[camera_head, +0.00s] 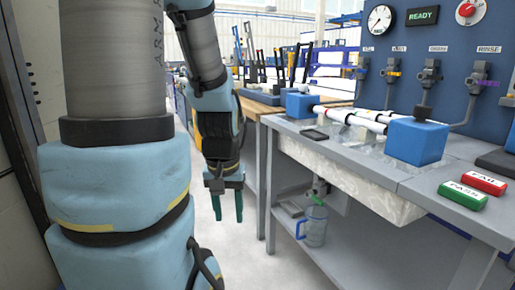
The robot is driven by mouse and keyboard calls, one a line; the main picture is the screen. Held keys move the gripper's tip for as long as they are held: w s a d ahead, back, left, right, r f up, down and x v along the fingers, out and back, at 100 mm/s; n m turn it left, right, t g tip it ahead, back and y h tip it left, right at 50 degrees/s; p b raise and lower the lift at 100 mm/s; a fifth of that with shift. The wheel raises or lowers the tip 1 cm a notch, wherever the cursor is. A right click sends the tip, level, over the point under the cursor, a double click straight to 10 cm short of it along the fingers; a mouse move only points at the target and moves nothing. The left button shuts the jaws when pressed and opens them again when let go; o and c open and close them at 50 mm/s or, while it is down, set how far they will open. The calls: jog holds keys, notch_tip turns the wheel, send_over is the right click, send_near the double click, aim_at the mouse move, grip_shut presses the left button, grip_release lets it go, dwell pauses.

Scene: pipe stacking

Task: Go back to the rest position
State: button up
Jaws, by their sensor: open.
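My gripper (226,207) hangs at the left of the middle, fingers pointing down. Its two green fingers are apart with nothing between them. It is in front of the wooden bench and to the left of the grey workbench (425,188), touching neither. Two white pipes (350,117) lie side by side on the workbench, between a blue block (301,105) at the far end and a larger blue block (416,141) nearer me.
A blue panel (455,55) with a gauge (380,19) and valves stands behind the workbench. A red FAIL box (483,184) and green PASS box (462,196) sit at its right. A jug (315,225) stands on the lower shelf. The wooden bench (262,104) holds upright tools.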

notch_tip(320, 180, up, 22)
jog(key=p, duration=1.9)
jog(key=shift+f, duration=0.25)
